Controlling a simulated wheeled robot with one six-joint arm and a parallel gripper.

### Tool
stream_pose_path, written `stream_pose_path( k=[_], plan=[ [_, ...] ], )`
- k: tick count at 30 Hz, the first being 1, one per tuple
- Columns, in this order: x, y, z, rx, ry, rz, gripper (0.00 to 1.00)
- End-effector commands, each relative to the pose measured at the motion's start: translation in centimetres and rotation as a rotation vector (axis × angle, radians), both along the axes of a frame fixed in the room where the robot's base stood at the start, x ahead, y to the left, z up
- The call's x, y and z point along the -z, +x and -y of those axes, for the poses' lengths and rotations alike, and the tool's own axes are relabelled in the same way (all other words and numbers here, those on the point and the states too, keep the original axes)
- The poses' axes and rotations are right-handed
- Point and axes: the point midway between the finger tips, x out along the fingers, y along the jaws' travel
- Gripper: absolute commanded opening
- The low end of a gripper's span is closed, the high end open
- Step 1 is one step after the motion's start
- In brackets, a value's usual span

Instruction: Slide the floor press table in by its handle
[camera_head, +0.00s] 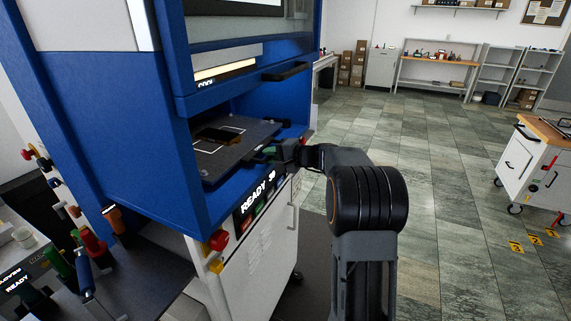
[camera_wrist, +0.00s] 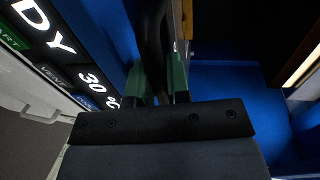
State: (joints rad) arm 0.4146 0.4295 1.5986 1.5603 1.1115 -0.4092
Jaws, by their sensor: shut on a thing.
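The blue floor press (camera_head: 110,90) fills the left of the head view, its front opening uncovered. Its dark table (camera_head: 215,165) lies flat in the opening, with a plate with white corner marks on top. I cannot tell exactly how far the table stands out. My gripper (camera_head: 272,152) is at the table's front edge in the head view. In the wrist view my gripper (camera_wrist: 157,85) has its green-sided fingers closed around a dark bar, the table handle (camera_wrist: 152,35). The handle is mostly hidden by my gripper in the head view.
A black handle (camera_head: 285,72) sits on the press door above the opening. A READY panel (camera_head: 262,195) and a red knob (camera_head: 217,240) are below the table. A white cart (camera_head: 530,165) stands far right. The tiled floor between is clear.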

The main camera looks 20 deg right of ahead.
Motion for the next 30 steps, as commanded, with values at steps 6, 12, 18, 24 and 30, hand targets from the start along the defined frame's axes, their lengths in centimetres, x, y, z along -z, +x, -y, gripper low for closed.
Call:
stream_pose_path(
  k=[6,12,18,24,30],
  plan=[
    [0.1,2.6,-2.3,0.000,-0.002,0.003,0.00],
    [-0.1,2.9,-2.6,0.002,0.000,0.001,0.00],
    [-0.1,2.9,-2.6,0.001,0.001,0.001,0.21],
    [0.0,2.9,-2.6,0.001,0.000,0.000,0.40],
    [0.1,2.8,-2.6,0.000,-0.001,-0.002,0.41]
  ],
)
